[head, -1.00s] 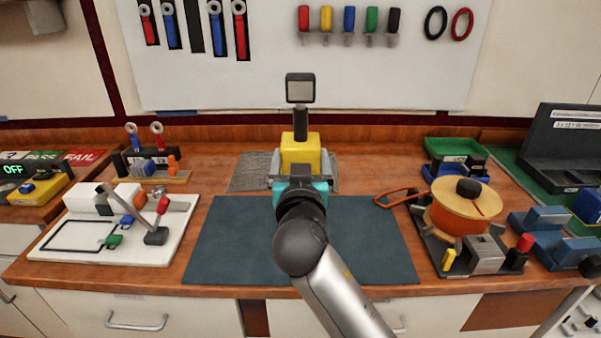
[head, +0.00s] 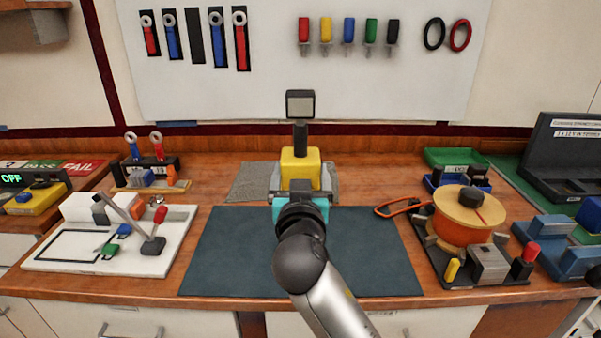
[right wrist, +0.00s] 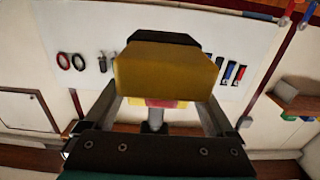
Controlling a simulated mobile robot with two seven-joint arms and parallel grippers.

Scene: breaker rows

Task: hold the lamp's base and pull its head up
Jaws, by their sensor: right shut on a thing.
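The lamp stands upright at the back middle of the bench in the head view. It has a yellow base (head: 301,168), a dark stem (head: 300,136) and a square head (head: 300,104) with a pale face. My right gripper (head: 301,188) is shut on the yellow base from the front. In the right wrist view the yellow base (right wrist: 165,72) sits between the two grey fingers, and that view appears upside down. The gripper hides the lower front of the base. My left gripper is in neither view.
A dark mat (head: 225,250) lies before the lamp, clear apart from my arm above it. A white board with a lever (head: 75,250) is at left. An orange spool (head: 462,220) and orange-handled pliers (head: 392,208) are at right. A tool panel (head: 270,60) hangs behind.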

